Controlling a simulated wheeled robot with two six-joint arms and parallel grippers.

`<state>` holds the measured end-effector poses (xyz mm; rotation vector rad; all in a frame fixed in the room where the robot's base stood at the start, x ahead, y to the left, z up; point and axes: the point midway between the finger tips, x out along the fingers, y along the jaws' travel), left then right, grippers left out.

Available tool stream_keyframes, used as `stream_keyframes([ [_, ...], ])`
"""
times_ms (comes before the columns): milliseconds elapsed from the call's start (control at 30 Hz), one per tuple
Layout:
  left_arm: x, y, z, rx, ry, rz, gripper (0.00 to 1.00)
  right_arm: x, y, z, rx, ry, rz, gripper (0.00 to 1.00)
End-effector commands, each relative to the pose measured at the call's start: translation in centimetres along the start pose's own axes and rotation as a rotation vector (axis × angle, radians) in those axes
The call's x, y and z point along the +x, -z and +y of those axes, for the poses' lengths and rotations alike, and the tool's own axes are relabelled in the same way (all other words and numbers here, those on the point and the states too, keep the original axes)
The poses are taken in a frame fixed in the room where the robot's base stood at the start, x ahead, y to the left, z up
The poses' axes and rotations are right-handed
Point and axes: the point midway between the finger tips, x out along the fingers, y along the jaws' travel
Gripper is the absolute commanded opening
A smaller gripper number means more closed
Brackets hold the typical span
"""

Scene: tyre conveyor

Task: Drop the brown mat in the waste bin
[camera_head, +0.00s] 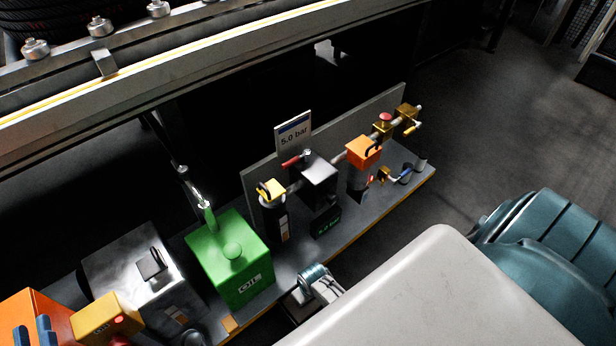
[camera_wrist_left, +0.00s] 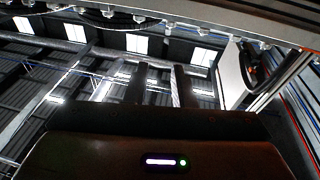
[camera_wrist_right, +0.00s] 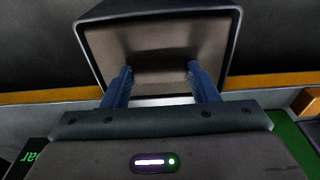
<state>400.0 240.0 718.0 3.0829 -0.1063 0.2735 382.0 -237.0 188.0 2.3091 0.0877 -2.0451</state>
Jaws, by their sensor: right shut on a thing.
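In the right wrist view my right gripper (camera_wrist_right: 159,73) has its blue fingers apart, shut on what appears to be the brown mat (camera_wrist_right: 158,50). The mat's edges are hard to make out against the brown-grey inside of a dark, square container with rounded corners. That container, the waste bin by its shape (camera_wrist_right: 82,40), lies behind and below the fingertips, by the bench edge. My left gripper (camera_wrist_left: 161,78) points up towards the roof, its dark fingers apart with nothing between them. In the head view its fingertips (camera_head: 32,328) appear at the bottom left, in front of an orange box.
The bench holds a green oil can (camera_head: 230,265), a metal box (camera_head: 130,265), and a pipe rig with a 5.0 bar sign (camera_head: 293,135). The conveyor rail (camera_head: 200,70) runs behind. Open floor (camera_head: 480,130) lies right. A pale surface (camera_head: 440,290) hides the lower middle.

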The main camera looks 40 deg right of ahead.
Motion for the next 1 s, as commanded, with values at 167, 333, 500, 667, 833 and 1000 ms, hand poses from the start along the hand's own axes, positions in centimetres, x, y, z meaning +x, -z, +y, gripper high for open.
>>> stream_keyframes([
  [167,0.3,1.3,0.0,0.011,-0.002,0.076,0.22,0.5,0.0,0.0,0.000,0.000,0.000,0.31],
  [333,0.5,2.5,0.0,0.020,-0.004,0.143,0.22,0.8,-0.1,0.0,0.000,0.000,0.000,0.31],
  [500,0.6,3.3,0.0,0.025,-0.005,0.186,0.22,1.0,-0.1,0.0,0.000,0.000,0.000,0.31],
  [667,0.6,3.7,0.0,0.027,-0.006,0.206,0.22,1.1,-0.1,0.0,0.000,0.000,0.001,0.31],
  [833,0.6,3.8,0.0,0.028,-0.006,0.209,0.22,1.1,-0.1,0.0,0.000,0.000,0.000,0.31],
  [1000,0.6,3.7,0.0,0.028,-0.005,0.209,0.22,1.1,-0.1,0.0,0.000,0.000,0.000,0.66],
])
